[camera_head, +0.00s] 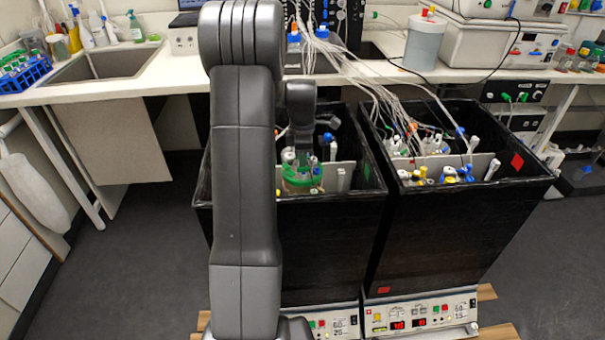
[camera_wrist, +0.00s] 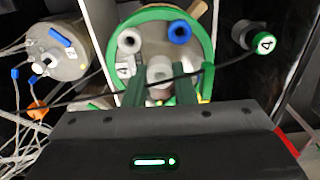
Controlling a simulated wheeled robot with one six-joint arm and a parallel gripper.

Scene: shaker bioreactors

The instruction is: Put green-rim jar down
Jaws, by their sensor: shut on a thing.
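The green-rim jar (camera_wrist: 208,45) fills the upper middle of the wrist view. Its lid carries a white port, a blue port and a white central piece. In the head view the jar (camera_head: 302,183) is inside the left black box (camera_head: 300,240), near its inner divider. My gripper (camera_wrist: 158,84) is over the lid, its two fingers shut on the jar's central piece. In the head view my gripper is partly hidden behind my arm. The jar's base is hidden, so I cannot tell whether it touches the box floor.
In the wrist view, a grey-lidded jar (camera_wrist: 58,50) stands left and a green-capped piece (camera_wrist: 264,43) right. A dark cable crosses over the jar. The right black box (camera_head: 455,235) holds several tubed vessels. A bench (camera_head: 150,72) with a sink runs behind.

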